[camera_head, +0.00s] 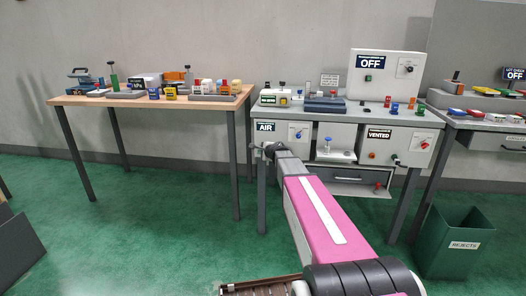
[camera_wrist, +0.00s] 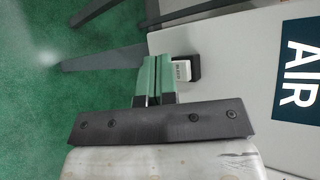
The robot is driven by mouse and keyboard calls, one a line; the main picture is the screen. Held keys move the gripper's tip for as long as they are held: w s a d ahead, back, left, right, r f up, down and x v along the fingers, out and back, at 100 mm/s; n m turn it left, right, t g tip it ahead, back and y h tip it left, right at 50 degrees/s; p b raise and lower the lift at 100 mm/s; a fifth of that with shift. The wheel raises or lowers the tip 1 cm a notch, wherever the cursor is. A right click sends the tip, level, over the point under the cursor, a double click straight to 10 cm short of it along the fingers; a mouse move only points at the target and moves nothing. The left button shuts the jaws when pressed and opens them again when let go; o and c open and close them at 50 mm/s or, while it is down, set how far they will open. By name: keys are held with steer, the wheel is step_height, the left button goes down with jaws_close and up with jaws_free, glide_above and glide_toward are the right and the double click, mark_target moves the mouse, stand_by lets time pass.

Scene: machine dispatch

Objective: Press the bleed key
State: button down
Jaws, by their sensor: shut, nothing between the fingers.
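My gripper (camera_wrist: 153,62) is shut with its green fingers together and nothing between them. In the head view my gripper (camera_head: 264,148) is at the left end of the grey bench, by the AIR panel. A small white key (camera_wrist: 181,68) with dark lettering sits on a dark block (camera_wrist: 195,68) at the edge of the AIR panel in the wrist view. The lettering is too small to read surely; it may be the bleed key. The fingers appear right beside the key; I cannot tell whether they touch. In the head view my arm's end hides this key.
The AIR sign (camera_head: 265,127) is on the bench's left box, with a VENTED box (camera_head: 391,146) to the right. A wooden table (camera_head: 150,100) stands left and a green REJECTS bin (camera_head: 455,245) right. The green floor between is clear.

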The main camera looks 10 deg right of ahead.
steer(key=shift+w, duration=0.1)
stand_by(0.4)
steer(key=shift+w+d, duration=0.1)
steer(key=shift+w, duration=0.2)
steer(key=shift+w+d, duration=0.2)
steer(key=shift+w, duration=0.3)
stand_by(0.9)
steer(key=shift+s+a, duration=0.3)
steer(key=shift+s, duration=0.6)
steer(key=s, duration=0.1)
steer(key=s+a, duration=0.1)
steer(key=s, duration=0.2)
steer(key=shift+s+a, duration=0.3)
steer(key=shift+s, duration=0.1)
stand_by(0.6)
